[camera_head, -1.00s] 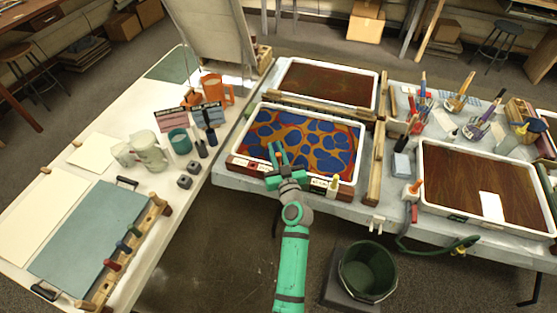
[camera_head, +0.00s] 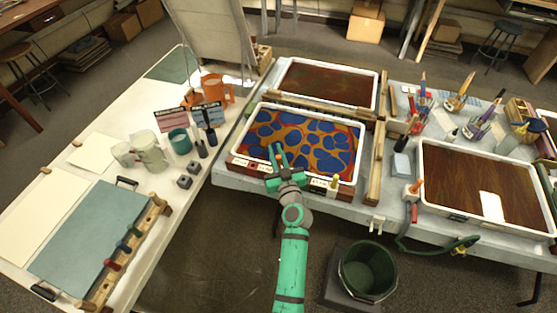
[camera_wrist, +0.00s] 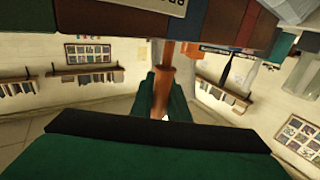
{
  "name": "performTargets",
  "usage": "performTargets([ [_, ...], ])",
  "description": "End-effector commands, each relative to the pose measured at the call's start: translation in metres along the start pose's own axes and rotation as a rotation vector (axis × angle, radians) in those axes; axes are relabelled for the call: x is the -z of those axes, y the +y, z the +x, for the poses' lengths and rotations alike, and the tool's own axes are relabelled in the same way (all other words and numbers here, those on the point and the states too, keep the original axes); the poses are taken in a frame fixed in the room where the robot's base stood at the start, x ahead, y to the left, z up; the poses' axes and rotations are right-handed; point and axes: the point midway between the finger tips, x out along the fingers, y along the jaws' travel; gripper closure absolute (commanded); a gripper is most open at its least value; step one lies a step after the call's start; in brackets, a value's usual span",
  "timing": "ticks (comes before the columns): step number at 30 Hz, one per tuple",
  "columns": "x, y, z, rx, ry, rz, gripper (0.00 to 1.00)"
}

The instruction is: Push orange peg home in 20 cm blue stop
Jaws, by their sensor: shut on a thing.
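An orange peg (camera_wrist: 166,78) stands between the two green fingers of my gripper (camera_wrist: 164,92) in the wrist view. My gripper is shut on it. The peg's far end meets the edge of a wooden rail, at what looks like a blue block (camera_wrist: 186,22); how deep it sits is hidden. In the head view my gripper (camera_head: 277,157) is at the front rail (camera_head: 246,166) of the marbled tray (camera_head: 361,142), left of a pale yellow peg (camera_head: 334,181). The held peg is too small there to tell clearly.
The tray holds a blue and orange pattern just beyond my fingers. A wooden bar (camera_head: 376,165) lies to its right, and another tray (camera_head: 424,185) stands further right. A green bucket (camera_head: 367,270) is below on the floor. The left table (camera_head: 175,215) has mugs and boards.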

Motion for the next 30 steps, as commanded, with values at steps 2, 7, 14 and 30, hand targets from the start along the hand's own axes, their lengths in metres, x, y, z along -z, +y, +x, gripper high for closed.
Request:
performTargets([
  [2,-0.002,0.000,0.000,-0.001,-0.001,-0.001,1.00],
  [7,-0.006,0.000,0.000,-0.001,-0.001,0.001,1.00],
  [14,-0.011,0.000,0.000,-0.001,-0.001,0.000,1.00],
  [30,-0.022,0.000,0.000,0.000,-0.001,0.000,1.00],
])
